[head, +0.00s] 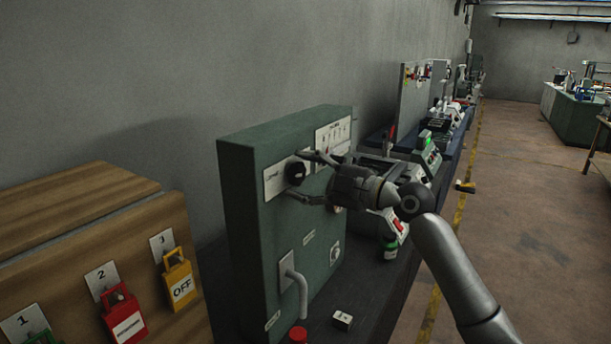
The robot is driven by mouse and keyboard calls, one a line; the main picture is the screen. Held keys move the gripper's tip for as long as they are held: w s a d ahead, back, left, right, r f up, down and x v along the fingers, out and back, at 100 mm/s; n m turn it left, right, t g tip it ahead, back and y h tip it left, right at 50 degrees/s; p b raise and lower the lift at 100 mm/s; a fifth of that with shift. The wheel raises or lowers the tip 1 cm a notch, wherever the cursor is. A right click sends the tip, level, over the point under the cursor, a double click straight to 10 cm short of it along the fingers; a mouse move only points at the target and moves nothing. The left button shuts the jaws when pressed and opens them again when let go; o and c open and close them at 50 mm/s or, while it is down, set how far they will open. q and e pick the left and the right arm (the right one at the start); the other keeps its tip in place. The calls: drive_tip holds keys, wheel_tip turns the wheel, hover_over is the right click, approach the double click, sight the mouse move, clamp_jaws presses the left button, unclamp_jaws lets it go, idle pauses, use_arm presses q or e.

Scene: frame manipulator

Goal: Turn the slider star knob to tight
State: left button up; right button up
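A green upright cabinet (240,200) stands on the dark bench. On its front, a round black knob (295,172) sits on a white plate near the upper left. I cannot make out whether it is the slider star knob or which way it is set. My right gripper (296,176) comes in from the right with its fingers spread, one above and one below this knob. I cannot tell whether the fingertips touch it. The gripper body hides part of the front panel. My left gripper is not in view.
A grey handle (297,290) sticks out low on the cabinet. A red button (298,334) and a small white block (342,320) are below. A wooden board (90,225) with red (122,315) and yellow (180,279) padlocks stands left. Several machines line the bench behind.

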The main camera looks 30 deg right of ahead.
drive_tip(key=c, duration=0.8)
drive_tip(key=shift+o, duration=0.2)
